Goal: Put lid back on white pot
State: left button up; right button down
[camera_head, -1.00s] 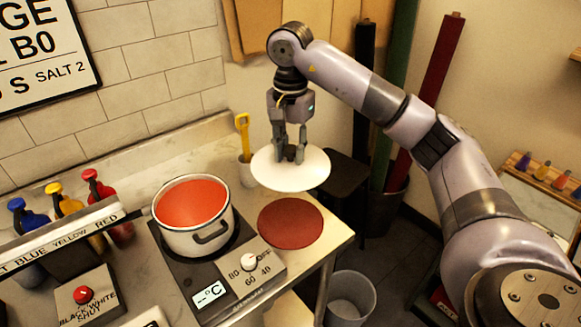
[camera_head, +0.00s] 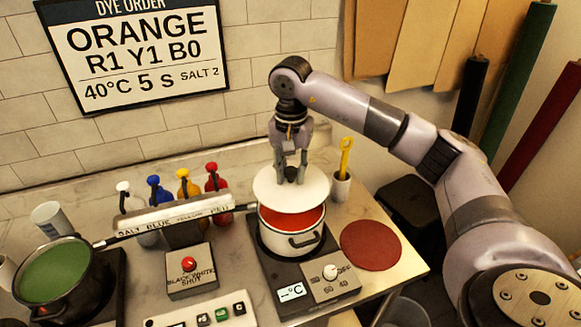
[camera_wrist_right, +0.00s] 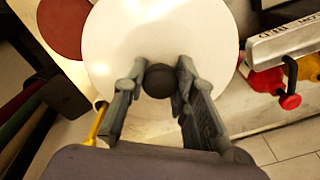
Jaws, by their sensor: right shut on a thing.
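The white pot (camera_head: 278,240) with a dark rim and red liquid stands on a hotplate (camera_head: 268,288). My right gripper (camera_head: 291,176) is shut on the dark knob of the round white lid (camera_head: 288,199). In the head view the lid overlaps the back part of the pot's opening, and red liquid shows in front of it. The lid looks raised above the rim; the exact gap cannot be told. In the right wrist view, the fingers (camera_wrist_right: 158,80) flank the knob, and the lid (camera_wrist_right: 160,35) hides what is below it. My left gripper is not in view.
A dispenser bar (camera_head: 185,212) with several coloured bottles behind it is left of the pot. A black pot of green liquid (camera_head: 52,272) stands far left. A red round mat (camera_head: 371,246) lies right. A cup with a yellow tool (camera_head: 341,186) stands behind the mat.

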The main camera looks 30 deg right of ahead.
jog(key=shift+f+b, duration=0.35)
jog(key=shift+f, duration=0.3)
notch_tip(320, 180, down, 3)
jog(key=shift+f+b, duration=0.2)
jog(key=shift+b, duration=0.9)
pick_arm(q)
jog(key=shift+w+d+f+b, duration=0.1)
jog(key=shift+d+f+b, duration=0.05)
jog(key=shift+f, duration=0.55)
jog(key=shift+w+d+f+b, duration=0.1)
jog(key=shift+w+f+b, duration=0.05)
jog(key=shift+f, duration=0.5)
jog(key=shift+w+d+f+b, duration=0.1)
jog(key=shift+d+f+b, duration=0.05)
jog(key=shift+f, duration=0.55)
pick_arm(e)
jog(key=shift+f, duration=0.65)
pick_arm(q)
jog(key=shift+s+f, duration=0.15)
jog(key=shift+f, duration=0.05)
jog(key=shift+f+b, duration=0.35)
jog(key=shift+b, duration=0.25)
pick_arm(e)
jog(key=shift+f, duration=0.15)
jog(key=c, duration=1.2)
grip_release()
